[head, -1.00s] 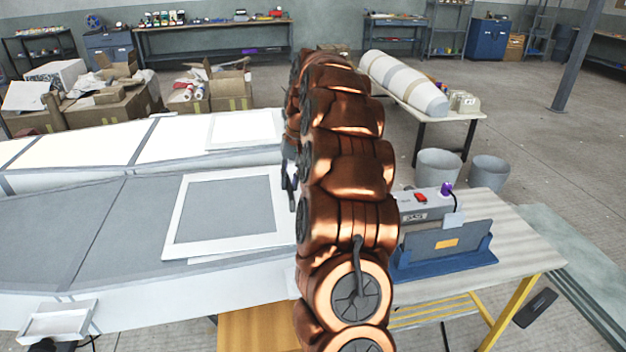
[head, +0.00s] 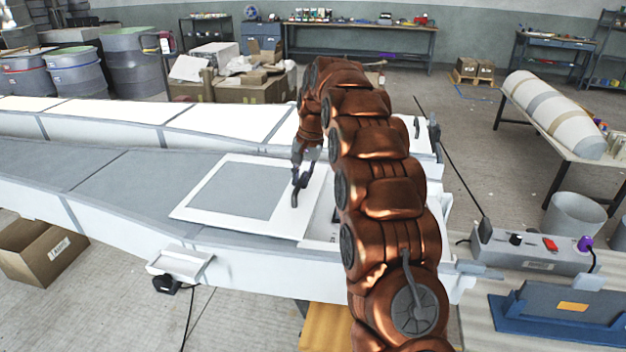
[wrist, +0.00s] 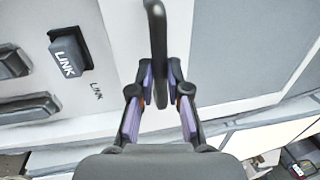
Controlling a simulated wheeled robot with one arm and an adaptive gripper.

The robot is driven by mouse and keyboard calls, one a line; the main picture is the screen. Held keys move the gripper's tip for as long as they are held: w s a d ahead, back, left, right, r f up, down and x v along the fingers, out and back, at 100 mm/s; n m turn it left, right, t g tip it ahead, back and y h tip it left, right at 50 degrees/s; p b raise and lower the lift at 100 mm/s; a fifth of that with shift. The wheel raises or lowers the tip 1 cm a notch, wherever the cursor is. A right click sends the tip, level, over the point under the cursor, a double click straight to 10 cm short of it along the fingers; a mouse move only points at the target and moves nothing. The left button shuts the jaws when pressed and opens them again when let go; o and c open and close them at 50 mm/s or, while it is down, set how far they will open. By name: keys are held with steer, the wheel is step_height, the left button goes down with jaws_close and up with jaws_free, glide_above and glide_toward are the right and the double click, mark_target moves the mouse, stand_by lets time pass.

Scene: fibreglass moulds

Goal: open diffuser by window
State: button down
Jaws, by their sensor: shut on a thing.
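A second mould (head: 80,112) lies behind, with another dark handle (head: 435,130) at its right end. A power box (head: 530,248) and blue holder (head: 560,305) stand at right. A LINK button (wrist: 70,52) shows in the wrist view. A small white box (head: 180,262) juts from the mould's front.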

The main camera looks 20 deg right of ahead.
steer(key=shift+w+a, duration=0.5)
steer(key=shift+a, duration=0.15)
steer(key=c, duration=1.1)
jaws_free()
steer(key=shift+c, duration=0.2)
steer(key=shift+s+d+r, duration=0.1)
steer(key=shift+d+r, duration=0.1)
steer(key=shift+r, duration=0.95)
steer(key=shift+s+d+r, duration=0.1)
steer(key=shift+d+r, duration=0.05)
steer(key=shift+r, duration=0.95)
steer(key=shift+s+d+r, duration=0.1)
steer(key=shift+d+r, duration=0.1)
steer(key=shift+r, duration=0.95)
steer(key=shift+s+r, duration=0.1)
steer(key=shift+r, duration=0.15)
